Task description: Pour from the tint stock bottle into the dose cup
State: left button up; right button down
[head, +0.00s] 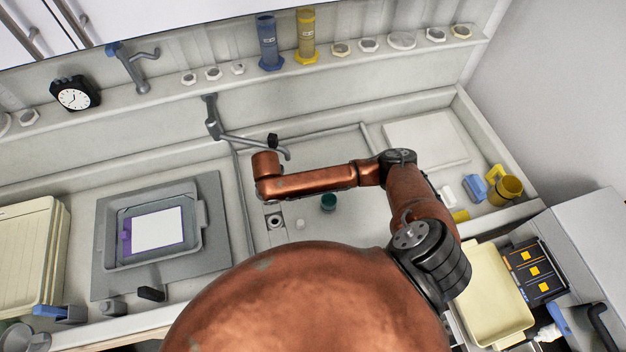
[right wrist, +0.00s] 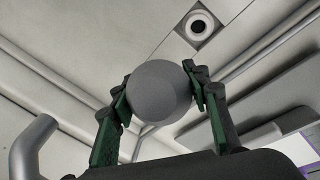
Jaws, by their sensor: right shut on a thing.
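My right gripper (right wrist: 158,94) is shut on a round grey thing (right wrist: 160,92), seen end-on between its green-padded fingers in the right wrist view. It is probably the tint stock bottle, but I see no label or mouth. I cannot tell which, if either, is the dose cup. My left gripper is not in view.
A dark-centred ring, like a drain (head: 274,221), lies in the sink floor; it also shows in the right wrist view (right wrist: 200,26). A grey tap (head: 240,138) reaches over the sink near my wrist. A grey tray (head: 200,222) stands left; a yellow jug (head: 507,190) stands right.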

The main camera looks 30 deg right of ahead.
pick_arm(q)
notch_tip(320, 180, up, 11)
jog(key=p, duration=1)
pick_arm(e)
jog(key=s+d+f+n+t+y, duration=0.2)
jog(key=d, duration=0.5)
jog(key=s+d+f+n+t+y, duration=0.2)
jog(key=s+d+n, duration=0.1)
jog(key=d, duration=0.3)
jog(key=shift+w+a+f+t+y+b, duration=0.15)
jog(key=shift+f+t+y+b, duration=0.4)
jog(key=shift+f+b, duration=0.95)
jog(key=shift+w+d+f+t+y+b, duration=0.1)
jog(key=shift+f+t+y+b, duration=0.4)
jog(key=shift+b, duration=1.8)
jog(key=shift+a+f+t+y+b, duration=0.1)
jog(key=shift+t+y+b, duration=0.25)
jog(key=shift+b, duration=0.85)
jog(key=shift+f+m+t+y+b, duration=0.3)
jog(key=shift+t+y+b, duration=0.15)
jog(key=shift+b, duration=1.9)
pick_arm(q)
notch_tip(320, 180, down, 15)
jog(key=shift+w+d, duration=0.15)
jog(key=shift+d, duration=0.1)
pick_arm(e)
jog(key=shift+r, duration=0.1)
